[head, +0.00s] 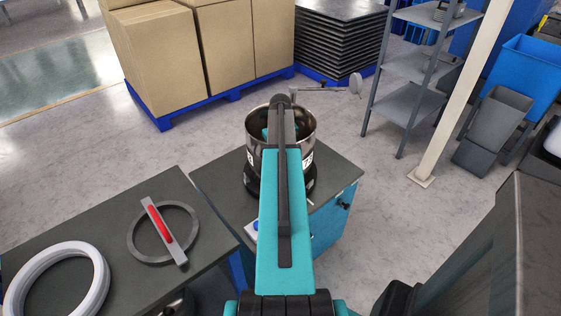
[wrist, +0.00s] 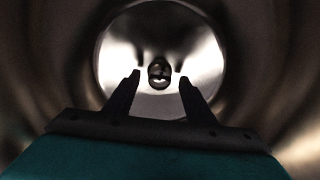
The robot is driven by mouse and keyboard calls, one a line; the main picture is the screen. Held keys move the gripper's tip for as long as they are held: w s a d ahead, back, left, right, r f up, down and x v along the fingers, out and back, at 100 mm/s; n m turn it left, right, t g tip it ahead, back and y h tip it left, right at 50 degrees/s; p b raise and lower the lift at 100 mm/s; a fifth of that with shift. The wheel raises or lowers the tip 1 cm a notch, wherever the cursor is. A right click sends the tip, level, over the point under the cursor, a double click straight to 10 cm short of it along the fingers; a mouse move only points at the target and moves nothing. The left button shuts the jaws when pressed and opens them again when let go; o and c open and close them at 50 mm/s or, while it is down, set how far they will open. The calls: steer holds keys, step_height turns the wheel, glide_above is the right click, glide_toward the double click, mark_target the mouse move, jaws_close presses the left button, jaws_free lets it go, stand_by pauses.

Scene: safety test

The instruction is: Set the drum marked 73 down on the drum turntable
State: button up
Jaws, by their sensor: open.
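A shiny steel drum (head: 254,121) stands upright and open-topped on the round black drum turntable (head: 309,184), on a dark-topped teal cabinet. My arm reaches down into the drum. In the wrist view, my gripper (wrist: 160,76) is inside the drum, its two dark fingers apart with nothing between them. The drum's bright bottom (wrist: 190,45) lies beyond, with a small dark round shape in its middle, perhaps a reflection. The fingers are hidden in the head view.
A dark table (head: 110,222) at left holds a white ring (head: 98,285) and a grey ring (head: 134,240) with a red-handled bar (head: 160,225) across it. Boxes (head: 210,45) on a blue pallet stand behind. A shelf rack (head: 405,110) and pale post (head: 450,100) stand right.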

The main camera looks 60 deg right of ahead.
step_height(320, 180, up, 12)
steer(key=shift+f+b, duration=0.2)
steer(key=shift+b, duration=0.2)
steer(key=shift+r, duration=0.1)
stand_by(0.5)
step_height(320, 180, up, 7)
steer(key=p, duration=0.5)
stand_by(0.6)
stand_by(0.8)
